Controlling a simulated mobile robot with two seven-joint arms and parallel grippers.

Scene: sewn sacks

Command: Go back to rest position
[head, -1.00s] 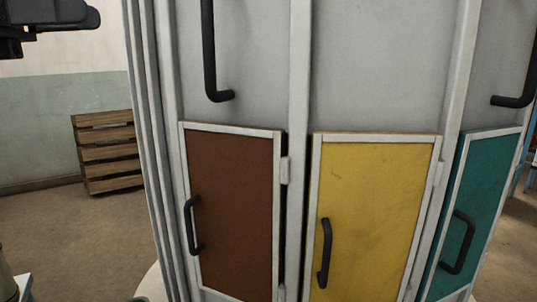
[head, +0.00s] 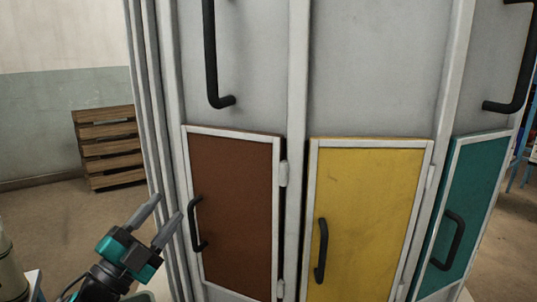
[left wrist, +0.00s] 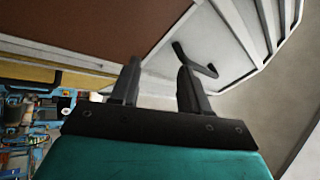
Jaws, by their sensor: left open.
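My left gripper (head: 160,221) is at the lower left of the head view, in front of the cabinet's left edge. Its two grey fingers are apart and nothing is between them. It also shows in the left wrist view (left wrist: 158,80), with open fingers. The grey cabinet (head: 370,70) has a brown door (head: 237,215), a yellow door (head: 368,215) and a teal door (head: 470,205), each with a black handle. All three doors look shut. The gripper is left of the brown door's handle (head: 196,224); whether it touches the cabinet is unclear. My right gripper is not in view.
A slatted wooden crate (head: 108,147) stands by the wall at the left. Open brown floor lies between it and the cabinet. Black handles (head: 213,60) stick out from the upper cabinet panels. A pale container (head: 8,270) is at the lower left edge.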

